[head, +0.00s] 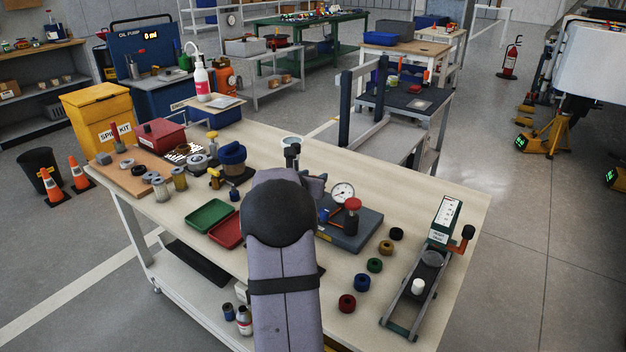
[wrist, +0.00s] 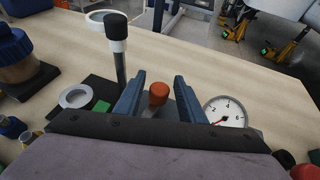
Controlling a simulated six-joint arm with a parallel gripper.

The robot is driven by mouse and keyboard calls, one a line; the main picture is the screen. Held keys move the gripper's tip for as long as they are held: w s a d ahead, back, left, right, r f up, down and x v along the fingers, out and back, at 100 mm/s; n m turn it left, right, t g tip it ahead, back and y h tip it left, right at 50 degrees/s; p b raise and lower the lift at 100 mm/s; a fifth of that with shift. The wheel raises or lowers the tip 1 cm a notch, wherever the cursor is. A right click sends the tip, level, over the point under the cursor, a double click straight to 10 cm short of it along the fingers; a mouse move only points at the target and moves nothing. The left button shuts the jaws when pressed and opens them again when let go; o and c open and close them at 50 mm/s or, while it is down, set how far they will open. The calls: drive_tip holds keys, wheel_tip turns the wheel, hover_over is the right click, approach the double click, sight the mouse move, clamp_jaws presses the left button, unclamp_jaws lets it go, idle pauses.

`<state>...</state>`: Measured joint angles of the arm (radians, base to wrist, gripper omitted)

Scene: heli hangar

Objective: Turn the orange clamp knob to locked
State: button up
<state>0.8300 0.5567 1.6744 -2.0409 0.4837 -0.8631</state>
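The orange knob (wrist: 158,94) shows in the wrist view between the two blue-grey fingers of my gripper (wrist: 160,92). The fingers stand apart with a visible gap on each side of the knob, and I see no contact. What the knob is mounted on is mostly hidden by my gripper body. In the head view, my arm covers this spot and only part of my gripper (head: 313,186) shows beside the gauge fixture. The locked or unlocked marking cannot be read.
A round dial gauge (wrist: 226,112) stands close right of my gripper. A black-capped post (wrist: 117,60) rises at its left, near a metal ring (wrist: 76,96). Green and red trays (head: 210,215) lie left of my arm. Several coloured rings (head: 347,303) lie to the right.

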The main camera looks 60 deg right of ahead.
drive_tip(key=shift+a+f, duration=0.1)
drive_tip(key=shift+v, duration=3.6)
drive_tip(key=shift+r+p, duration=0.25)
drive_tip(key=shift+p, duration=0.45)
drive_tip(key=p, duration=0.3)
drive_tip(key=shift+r+g+p, duration=0.2)
drive_tip(key=shift+g+p, duration=0.1)
drive_tip(key=shift+p, duration=2)
drive_tip(key=shift+f+p, duration=0.15)
drive_tip(key=shift+p, duration=1.1)
drive_tip(key=shift+f+p, duration=0.1)
drive_tip(key=shift+p, duration=0.25)
drive_tip(key=shift+f, duration=0.25)
